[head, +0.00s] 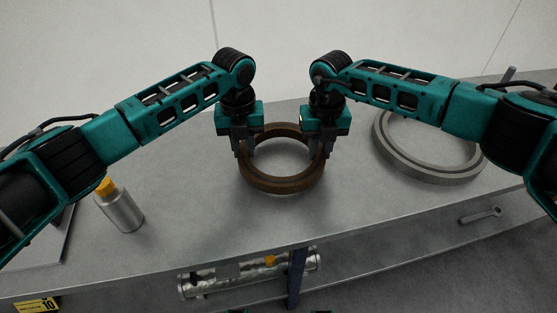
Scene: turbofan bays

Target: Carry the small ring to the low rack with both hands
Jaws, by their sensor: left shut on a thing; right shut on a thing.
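The small ring (282,184) is brown and lies roughly level at the middle of the grey workbench in the head view. My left gripper (246,152) points down and is shut on the ring's left side. My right gripper (322,150) points down and is shut on its right side. The fingers hide parts of the ring's rim. I cannot tell for sure whether the ring touches the bench or hangs just above it. I cannot make out the low rack for certain.
A larger grey ring (428,173) lies on the workbench (190,223) at the right, with a wrench (480,215) in front of it. A silver bottle with an orange cap (121,207) stands at the left. A metal cylindrical part (215,284) lies below the bench's front edge.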

